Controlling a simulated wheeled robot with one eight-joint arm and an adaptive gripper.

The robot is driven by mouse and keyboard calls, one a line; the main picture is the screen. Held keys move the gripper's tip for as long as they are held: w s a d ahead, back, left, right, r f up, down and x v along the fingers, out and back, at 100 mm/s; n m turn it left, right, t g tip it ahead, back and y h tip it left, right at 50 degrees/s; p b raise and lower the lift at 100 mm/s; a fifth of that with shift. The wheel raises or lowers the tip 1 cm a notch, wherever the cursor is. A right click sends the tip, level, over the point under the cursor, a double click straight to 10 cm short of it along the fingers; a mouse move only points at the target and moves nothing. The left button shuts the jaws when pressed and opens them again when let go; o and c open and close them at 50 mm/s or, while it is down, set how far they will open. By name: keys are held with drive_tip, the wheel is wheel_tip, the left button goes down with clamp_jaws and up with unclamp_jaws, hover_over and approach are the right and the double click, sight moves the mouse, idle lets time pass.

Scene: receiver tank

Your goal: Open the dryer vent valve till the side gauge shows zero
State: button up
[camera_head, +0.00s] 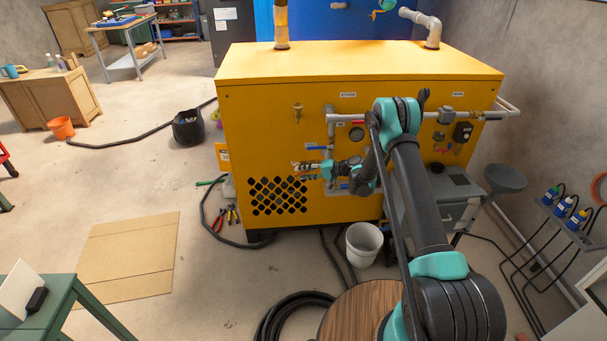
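The yellow dryer cabinet (270,120) stands in the middle, with pipes and valves on its front face. A small blue lever (318,148) sits beside the vertical pipe on this face. I cannot read its label, so I cannot tell whether it is the vent valve. A round gauge (357,134) sits just left of my arm, too small to read. My gripper (302,171) points left in front of the face, below the blue lever and above the dark grille. Its fingers are small and overlap fittings behind, so I cannot tell its opening or any contact.
A white bucket (364,243) and a black hose (290,315) lie on the floor before the cabinet. A grey cart (455,190) stands to the right. A brass tap (297,112) juts from the face. Floor at left around the cardboard sheet (130,255) is open.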

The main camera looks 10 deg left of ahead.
drive_tip(key=v, duration=1.2)
drive_tip(key=shift+f, duration=0.1)
drive_tip(key=shift+c, duration=0.4)
idle(1.0)
